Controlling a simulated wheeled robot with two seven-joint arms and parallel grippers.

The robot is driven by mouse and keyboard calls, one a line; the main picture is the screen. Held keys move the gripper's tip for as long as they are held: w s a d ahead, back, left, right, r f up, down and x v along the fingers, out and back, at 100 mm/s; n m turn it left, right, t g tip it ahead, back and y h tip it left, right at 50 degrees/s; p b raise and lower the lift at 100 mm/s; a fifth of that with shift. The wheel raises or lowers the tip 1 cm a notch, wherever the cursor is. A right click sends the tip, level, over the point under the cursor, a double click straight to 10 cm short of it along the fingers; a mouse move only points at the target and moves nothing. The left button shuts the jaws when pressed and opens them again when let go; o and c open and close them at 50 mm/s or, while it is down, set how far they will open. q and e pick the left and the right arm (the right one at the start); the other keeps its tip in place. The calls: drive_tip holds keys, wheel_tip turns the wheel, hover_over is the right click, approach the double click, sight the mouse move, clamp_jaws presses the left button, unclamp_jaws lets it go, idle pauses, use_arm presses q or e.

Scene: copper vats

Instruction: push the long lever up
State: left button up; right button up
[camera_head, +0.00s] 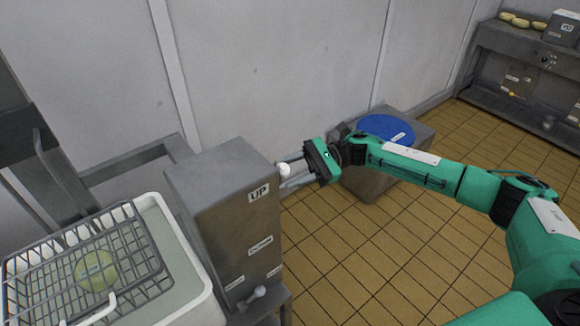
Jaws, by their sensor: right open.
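A grey metal box (215,190) stands left of centre with an "UP" label (259,193) near its top right edge. A pale round knob (284,170) shows beside that edge. Its shaft is hidden, so I cannot tell whether it is the long lever's end. A short lever with a grey ball (258,292) sits low on the box's front. My right gripper (289,174) is open at the box's upper right edge. The pale knob appears between its fingers; I cannot tell whether they touch it. My left gripper is out of view.
A white tub (204,285) with a wire basket (65,262) and a round yellowish piece (96,270) is at lower left. A blue round lid (385,130) tops a grey stand behind my right arm. A metal shelf (510,90) stands far right. Tiled floor (375,245) is open.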

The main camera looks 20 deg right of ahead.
drive_tip(key=shift+a, duration=0.25)
